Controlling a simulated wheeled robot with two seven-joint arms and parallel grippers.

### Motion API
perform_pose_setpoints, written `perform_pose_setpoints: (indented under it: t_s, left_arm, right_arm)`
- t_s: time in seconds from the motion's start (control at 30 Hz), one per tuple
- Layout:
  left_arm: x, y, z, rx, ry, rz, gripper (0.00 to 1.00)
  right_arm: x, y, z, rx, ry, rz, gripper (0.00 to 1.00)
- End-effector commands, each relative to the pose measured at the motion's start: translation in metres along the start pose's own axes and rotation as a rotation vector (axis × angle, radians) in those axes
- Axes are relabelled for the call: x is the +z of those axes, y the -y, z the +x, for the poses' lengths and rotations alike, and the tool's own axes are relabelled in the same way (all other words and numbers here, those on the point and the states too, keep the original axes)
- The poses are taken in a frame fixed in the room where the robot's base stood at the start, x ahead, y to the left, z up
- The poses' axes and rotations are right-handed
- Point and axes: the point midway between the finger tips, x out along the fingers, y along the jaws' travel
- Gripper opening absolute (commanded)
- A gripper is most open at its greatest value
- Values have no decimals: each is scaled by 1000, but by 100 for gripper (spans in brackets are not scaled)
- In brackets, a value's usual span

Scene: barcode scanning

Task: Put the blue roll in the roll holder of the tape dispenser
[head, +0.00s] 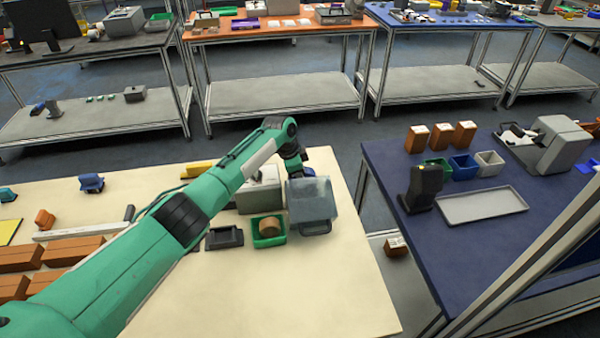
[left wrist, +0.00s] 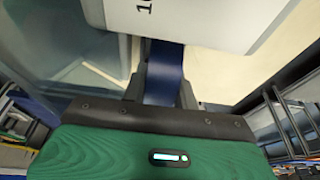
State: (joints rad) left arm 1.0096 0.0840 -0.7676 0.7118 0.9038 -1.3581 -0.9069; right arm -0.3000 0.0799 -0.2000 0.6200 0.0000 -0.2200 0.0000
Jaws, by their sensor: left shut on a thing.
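My left gripper (head: 296,168) is at the far right end of the cream table, behind a grey see-through box. In the left wrist view the fingers (left wrist: 162,90) are shut on a blue strip-like part, which I take to be the blue roll (left wrist: 165,72). A pale block with printed digits (left wrist: 190,18) is just beyond the fingers. A grey machine (head: 258,190), possibly the tape dispenser, stands left of the gripper. I cannot make out its roll holder. My right gripper is not in view.
The grey see-through box (head: 312,205) stands close in front of the gripper. A green bin (head: 268,240) holds a brown roll (head: 270,227), beside a dark tray (head: 224,238). The table's front right is clear. A blue table (head: 480,250) stands across a gap.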

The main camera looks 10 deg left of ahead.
Motion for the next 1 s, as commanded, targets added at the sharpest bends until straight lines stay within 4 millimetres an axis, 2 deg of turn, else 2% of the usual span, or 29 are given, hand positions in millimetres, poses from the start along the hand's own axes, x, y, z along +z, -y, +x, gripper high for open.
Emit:
perform_pose_setpoints:
  t_s: [0.2,0.23,0.33,0.37,0.63,0.77,0.87,1.0]
  left_arm:
    - [0,0,0,0,0,0,4]
    - [0,0,0,0,0,0,33]
    - [0,0,0,0,0,0,52]
    - [0,0,0,0,0,0,54]
    - [0,0,0,0,0,0,54]
    - [1,1,-6,-1,-1,-1,54]
    - [1,1,-18,-3,-2,1,54]
    - [1,2,-45,-5,-2,2,54]
  right_arm:
    - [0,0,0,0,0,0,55]
    - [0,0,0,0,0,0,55]
    - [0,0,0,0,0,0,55]
    - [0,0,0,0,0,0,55]
    - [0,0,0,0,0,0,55]
    - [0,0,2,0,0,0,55]
    - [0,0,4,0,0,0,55]
    - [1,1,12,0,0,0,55]
